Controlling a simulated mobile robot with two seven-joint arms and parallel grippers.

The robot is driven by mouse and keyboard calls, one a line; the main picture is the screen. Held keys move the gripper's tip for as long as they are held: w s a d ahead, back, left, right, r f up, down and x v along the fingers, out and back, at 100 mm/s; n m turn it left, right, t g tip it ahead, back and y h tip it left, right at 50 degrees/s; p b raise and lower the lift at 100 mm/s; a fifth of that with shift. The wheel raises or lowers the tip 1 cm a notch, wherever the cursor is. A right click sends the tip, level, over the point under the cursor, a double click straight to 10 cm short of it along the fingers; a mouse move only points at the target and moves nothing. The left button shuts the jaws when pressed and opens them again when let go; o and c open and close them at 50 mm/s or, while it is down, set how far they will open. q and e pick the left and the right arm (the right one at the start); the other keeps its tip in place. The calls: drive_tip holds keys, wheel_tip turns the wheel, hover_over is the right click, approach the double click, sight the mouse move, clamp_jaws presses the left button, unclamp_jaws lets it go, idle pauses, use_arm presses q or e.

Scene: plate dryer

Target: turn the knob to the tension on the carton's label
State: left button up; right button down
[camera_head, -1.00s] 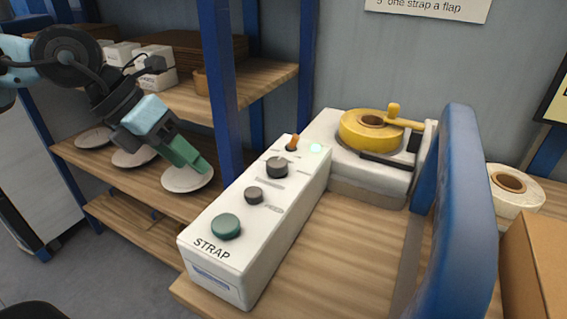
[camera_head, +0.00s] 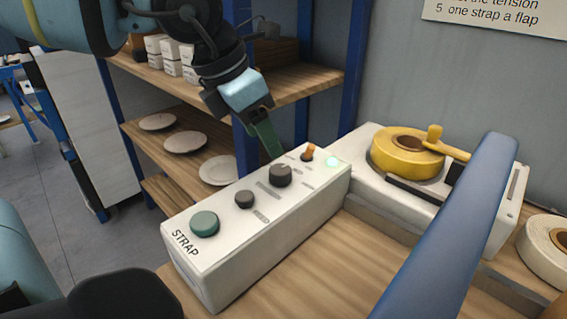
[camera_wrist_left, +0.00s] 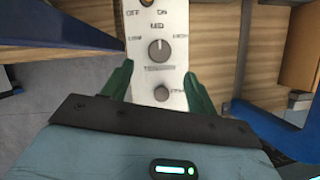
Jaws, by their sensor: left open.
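The white strap machine's control box (camera_head: 215,262) stands on the wooden bench. Its larger dark knob (camera_head: 280,175), marked tension, also shows in the left wrist view (camera_wrist_left: 159,50), between low and high marks; its light pointer line looks roughly upward there. My left gripper (camera_head: 270,147) has green fingers and is just behind and above this knob. In the left wrist view the gripper (camera_wrist_left: 158,76) is open and empty, its fingertips apart on either side of the box, short of the tension knob. The carton's label is not readable in any view. My right gripper is not seen.
A smaller dark knob (camera_head: 244,199), a green button (camera_head: 204,223) and an orange switch (camera_head: 307,153) share the panel. A yellow strap reel (camera_head: 408,152) sits behind. A blue bar (camera_head: 450,225) crosses the right foreground. Shelves with plates (camera_head: 184,142) stand at left.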

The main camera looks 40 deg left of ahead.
sight(279, 169)
use_arm(q)
drive_tip(key=x, duration=0.6)
drive_tip(key=shift+f, duration=0.2)
drive_tip(key=shift+w+d+f, duration=0.1)
drive_tip(key=shift+w+f, duration=0.2)
drive_tip(key=shift+f, duration=0.35)
drive_tip(key=shift+c, duration=0.3)
drive_tip(key=c, duration=0.9)
